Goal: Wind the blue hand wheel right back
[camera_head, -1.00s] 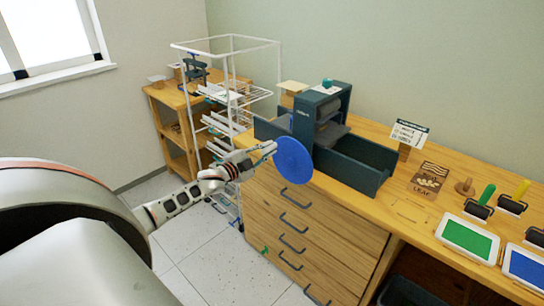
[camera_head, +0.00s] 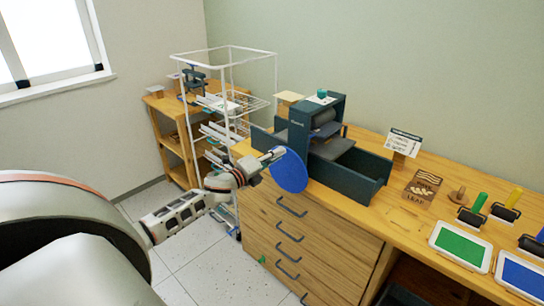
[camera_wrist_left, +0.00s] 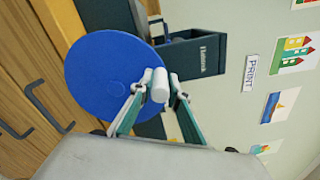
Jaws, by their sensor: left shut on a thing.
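The blue hand wheel (camera_head: 289,171) is a flat disc on the near side of the dark teal press (camera_head: 316,127), which stands on the wooden counter. In the left wrist view the wheel (camera_wrist_left: 100,80) fills the upper left, with a white handle knob (camera_wrist_left: 160,86) standing out near its edge. My left gripper (camera_head: 272,155) reaches the wheel's upper left edge. In the left wrist view its fingers (camera_wrist_left: 158,90) are closed on both sides of the white knob. The knob is mostly hidden by the gripper in the head view. My right gripper is not in view.
A white wire drying rack (camera_head: 228,95) stands left of the counter (camera_head: 405,215), close beyond my left arm. Right of the press are a sign (camera_head: 404,142), a carved block (camera_head: 422,188), rollers and a green ink tray (camera_head: 460,244). Drawer handles stick out below the wheel.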

